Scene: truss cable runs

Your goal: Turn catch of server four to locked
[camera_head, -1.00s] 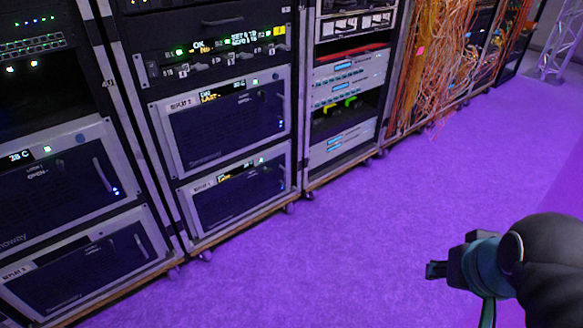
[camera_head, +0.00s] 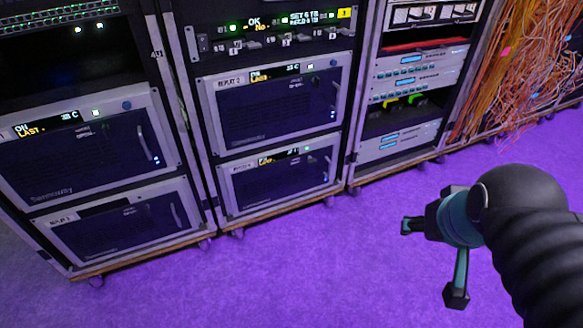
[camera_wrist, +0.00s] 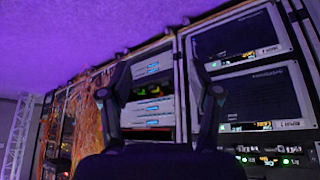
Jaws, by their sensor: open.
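Several servers with dark fronts and silver frames sit in the racks in the head view. Two are in the middle rack, an upper server (camera_head: 270,108) and a lower server (camera_head: 278,180); two more are in the left rack, an upper server (camera_head: 88,150) and a lower server (camera_head: 120,222). Labels are too small to tell which is server four, and no catch is clear. My gripper (camera_head: 430,262) is open and empty over the purple floor at the right, apart from the racks. In the wrist view its two fingers (camera_wrist: 163,90) frame the racks at a distance.
A control panel (camera_head: 270,32) with small switches sits above the middle servers. A rack of grey units (camera_head: 412,82) and hanging orange cables (camera_head: 525,75) stand to the right. The purple floor (camera_head: 330,260) in front is clear.

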